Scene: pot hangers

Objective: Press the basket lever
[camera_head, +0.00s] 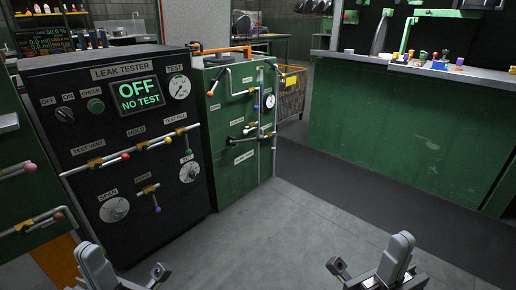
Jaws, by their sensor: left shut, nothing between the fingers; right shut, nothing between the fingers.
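A green cabinet (235,170) stands left of centre with several small levers and labels on its front. I cannot read which label names the basket lever. An orange bar (222,50) runs along the cabinet's top. A pale lever (222,82) sits at its upper left and a dark-knobbed lever (236,122) in its middle. My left gripper (128,273) is shut and empty at the bottom edge, in front of the black panel. My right gripper (370,270) is shut and empty at the bottom right, over the floor. Both are well apart from the levers.
A black leak tester panel (90,185) with dials, a lit screen (140,93) and coloured knobs stands at the left. A yellowish basket cart (291,95) is behind the green cabinet. A green counter (400,125) fills the right. Grey floor (270,235) between is clear.

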